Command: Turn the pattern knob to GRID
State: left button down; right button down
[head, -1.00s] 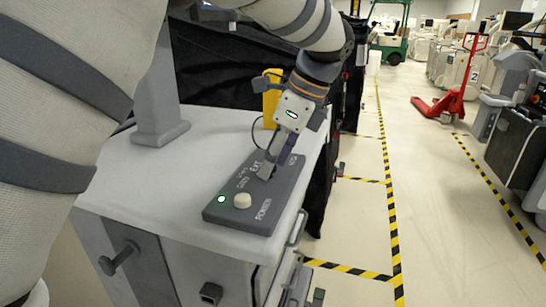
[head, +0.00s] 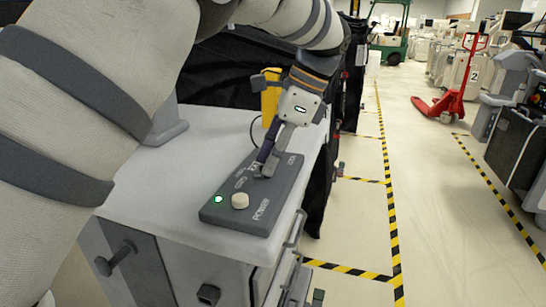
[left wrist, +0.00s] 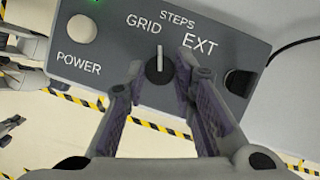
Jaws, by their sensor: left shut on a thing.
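The dark pattern knob (left wrist: 158,72) with a white pointer line sits on the grey control box (head: 280,192), which lies on a cart top. In the left wrist view the pointer aims straight up, between the labels GRID (left wrist: 143,23) and STEPS (left wrist: 177,18); EXT (left wrist: 199,42) is further right. My left gripper (left wrist: 160,68) is shut on the knob, one finger on each side. In the head view my left gripper (head: 264,168) reaches down onto the box and hides the knob. My right gripper is not in view.
A round white power button (head: 240,201) and a lit green lamp (head: 219,199) are at the box's near end. A yellow object (head: 271,97) stands behind the gripper. A dark cable runs from the box. The floor to the right is open, with a red pallet jack (head: 447,104).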

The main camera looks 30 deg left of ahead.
pick_arm(q)
jog(key=n, duration=0.2)
jog(key=n+g+h, duration=0.1)
jog(key=n, duration=0.1)
jog(key=shift+w+a+f+n+b, duration=0.1)
jog(key=shift+w+a+n+b, duration=0.05)
jog(key=shift+n+b, duration=0.25)
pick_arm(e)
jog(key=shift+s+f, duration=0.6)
pick_arm(q)
jog(key=shift+n+g, duration=0.3)
jog(key=c, duration=1.3)
grip_release()
